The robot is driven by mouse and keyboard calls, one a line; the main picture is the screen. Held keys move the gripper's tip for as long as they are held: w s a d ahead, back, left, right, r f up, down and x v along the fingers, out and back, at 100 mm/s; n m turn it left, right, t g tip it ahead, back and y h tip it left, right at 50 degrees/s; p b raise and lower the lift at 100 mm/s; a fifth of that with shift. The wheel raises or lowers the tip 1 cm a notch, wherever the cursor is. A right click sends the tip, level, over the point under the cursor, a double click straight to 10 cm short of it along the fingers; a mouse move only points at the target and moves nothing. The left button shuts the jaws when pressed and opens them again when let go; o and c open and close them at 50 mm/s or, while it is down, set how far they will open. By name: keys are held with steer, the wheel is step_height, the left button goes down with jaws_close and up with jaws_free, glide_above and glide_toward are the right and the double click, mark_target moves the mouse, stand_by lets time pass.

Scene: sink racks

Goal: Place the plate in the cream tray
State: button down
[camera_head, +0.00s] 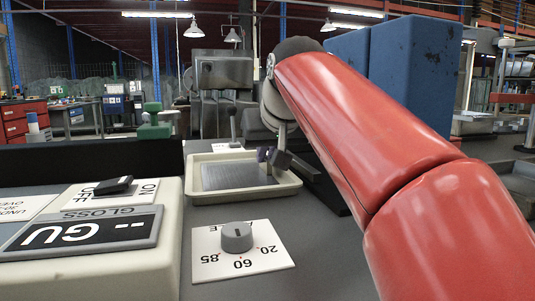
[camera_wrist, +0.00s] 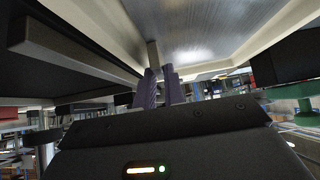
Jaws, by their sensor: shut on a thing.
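The plate (camera_head: 238,174) is a flat grey brushed-metal rectangle. In the head view it lies level within the rim of the cream tray (camera_head: 285,188); I cannot tell whether it rests fully on the tray floor. My gripper (camera_head: 270,158) is above the plate's right part, with a thin upright post below its fingers. In the wrist view the plate (camera_wrist: 205,22) fills the top, with the tray's cream rim (camera_wrist: 262,38) beside it. My gripper's purple fingers (camera_wrist: 160,76) are shut on the small post at the plate.
A gloss meter box (camera_head: 100,260) stands at the front left. A dial knob (camera_head: 237,237) on a white label is in front of the tray. Tall blue blocks (camera_head: 410,75) stand behind my red arm. A green object (camera_head: 153,122) is behind the tray, to the left.

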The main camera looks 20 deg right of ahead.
steer(key=shift+f, duration=0.15)
steer(key=c, duration=1.5)
jaws_free()
steer(key=shift+s+r, duration=0.25)
steer(key=shift+r, duration=0.25)
steer(key=p+v, duration=0.2)
steer(key=v, duration=0.9)
steer(key=shift+s+p, duration=0.15)
steer(key=shift+p, duration=0.15)
